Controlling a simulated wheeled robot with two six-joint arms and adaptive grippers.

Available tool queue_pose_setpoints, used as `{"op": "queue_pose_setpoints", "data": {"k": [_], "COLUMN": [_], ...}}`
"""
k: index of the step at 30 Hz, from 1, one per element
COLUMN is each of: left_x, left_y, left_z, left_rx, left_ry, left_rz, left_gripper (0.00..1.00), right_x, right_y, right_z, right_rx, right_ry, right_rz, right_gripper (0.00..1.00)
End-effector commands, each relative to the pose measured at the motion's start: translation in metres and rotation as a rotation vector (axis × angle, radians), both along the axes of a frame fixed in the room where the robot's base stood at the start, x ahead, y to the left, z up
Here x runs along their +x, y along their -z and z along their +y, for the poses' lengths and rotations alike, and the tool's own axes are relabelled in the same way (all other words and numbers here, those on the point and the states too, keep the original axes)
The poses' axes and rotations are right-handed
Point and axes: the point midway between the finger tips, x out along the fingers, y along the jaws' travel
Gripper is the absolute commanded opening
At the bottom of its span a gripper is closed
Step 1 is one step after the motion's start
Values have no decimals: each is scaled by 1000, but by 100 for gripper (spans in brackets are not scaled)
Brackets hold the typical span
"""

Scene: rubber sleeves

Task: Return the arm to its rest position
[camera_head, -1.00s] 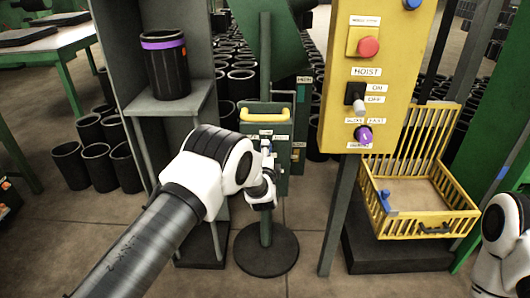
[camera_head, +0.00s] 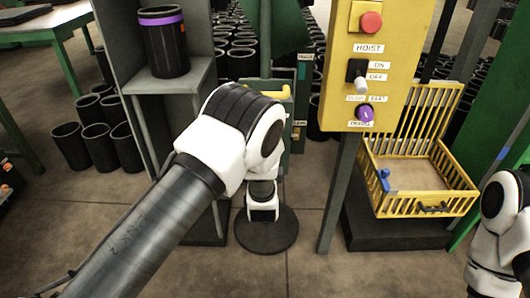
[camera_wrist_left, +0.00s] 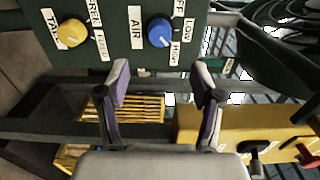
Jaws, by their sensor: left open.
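My left arm (camera_head: 150,235) reaches in from the lower left, bent at a white and black joint in the middle of the head view. Its wrist end (camera_head: 262,208) points down in front of the round stand base; the fingers cannot be made out there. In the left wrist view my left gripper (camera_wrist_left: 164,88) shows two fingers spread wide apart, with nothing between them. Part of my right arm (camera_head: 500,215) shows at the right edge, and its gripper is out of view.
A yellow hoist panel (camera_head: 395,60) stands right of my left arm, with a yellow basket (camera_head: 425,208) beyond. A black sleeve with a purple band (camera_head: 165,45) stands on a grey shelf (camera_head: 150,83). A green panel with knobs (camera_wrist_left: 110,45) faces the left wrist.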

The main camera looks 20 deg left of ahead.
Motion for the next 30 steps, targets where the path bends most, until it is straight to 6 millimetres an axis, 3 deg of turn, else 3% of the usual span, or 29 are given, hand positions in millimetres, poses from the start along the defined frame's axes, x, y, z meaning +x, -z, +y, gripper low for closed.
{"op": "queue_pose_setpoints", "data": {"k": [4,15,17,20,23,26,30], "left_x": [-10,-10,-12,-24,-65,-128,-235], "left_y": [0,1,8,37,91,154,220], "left_z": [-3,-2,0,25,56,77,84], "left_rx": [0,0,-3,-14,-26,-168,-511], "left_ry": [1,0,-5,-47,-73,-91,-200], "left_rz": [0,1,13,70,228,438,711], "left_gripper": [67,67,67,67,67,67,67], "right_x": [0,0,0,0,0,0,0], "right_y": [0,0,0,0,0,0,0], "right_z": [0,0,0,0,0,0,0], "right_rx": [0,0,0,0,0,0,0], "right_ry": [0,0,0,0,0,0,0], "right_rz": [0,0,0,0,0,0,0], "right_gripper": [54,54,54,54,54,54,54]}}
